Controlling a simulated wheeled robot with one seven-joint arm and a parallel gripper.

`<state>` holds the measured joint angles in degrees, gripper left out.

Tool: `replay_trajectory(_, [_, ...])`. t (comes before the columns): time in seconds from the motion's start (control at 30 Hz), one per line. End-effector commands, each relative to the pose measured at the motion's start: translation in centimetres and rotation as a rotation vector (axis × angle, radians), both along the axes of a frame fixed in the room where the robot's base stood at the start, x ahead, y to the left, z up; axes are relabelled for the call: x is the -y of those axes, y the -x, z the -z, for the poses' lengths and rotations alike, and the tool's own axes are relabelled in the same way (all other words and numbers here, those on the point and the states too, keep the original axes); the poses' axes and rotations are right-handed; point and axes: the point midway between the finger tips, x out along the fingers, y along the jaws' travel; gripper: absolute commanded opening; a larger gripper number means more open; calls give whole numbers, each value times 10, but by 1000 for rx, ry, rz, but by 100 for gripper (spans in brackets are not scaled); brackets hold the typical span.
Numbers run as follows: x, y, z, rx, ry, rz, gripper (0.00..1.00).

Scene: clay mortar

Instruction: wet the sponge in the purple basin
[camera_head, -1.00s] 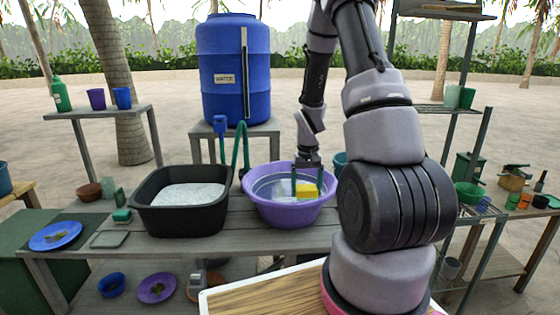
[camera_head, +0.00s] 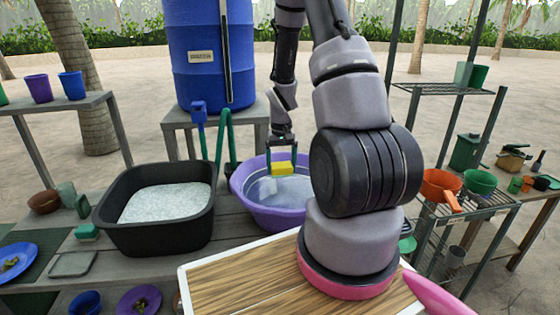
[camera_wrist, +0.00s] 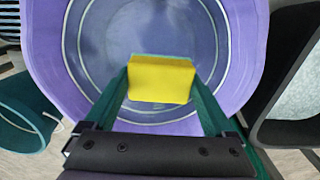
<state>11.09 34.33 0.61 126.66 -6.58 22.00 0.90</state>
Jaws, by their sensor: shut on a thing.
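The yellow sponge (camera_head: 283,168) is held between the green fingers of my gripper (camera_head: 282,158). The purple basin (camera_head: 243,200) stands on the grey table with clear water in it. In the head view the sponge shows over the basin's opening, at about rim height. In the wrist view my gripper (camera_wrist: 160,90) is shut on the sponge (camera_wrist: 160,80), with the basin (camera_wrist: 60,50) around and beyond it. The sponge's lower edge is clear in the head view; I cannot tell whether it touches the water.
A black tub (camera_head: 120,235) of pale grains stands left of the basin. A blue water barrel (camera_head: 195,70) with a green hose stands behind. A teal container (camera_wrist: 25,110) is beside the basin in the wrist view. Shelves with pots stand at right.

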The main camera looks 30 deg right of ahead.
Motion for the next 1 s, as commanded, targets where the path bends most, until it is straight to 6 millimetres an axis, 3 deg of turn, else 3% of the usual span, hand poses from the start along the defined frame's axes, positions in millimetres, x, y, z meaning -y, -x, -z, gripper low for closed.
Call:
replay_trajectory(0.6, [0, 1, 86, -2, -1, 0, 44])
replay_trajectory(1.0, [0, 0, 107, 0, 0, 0, 44])
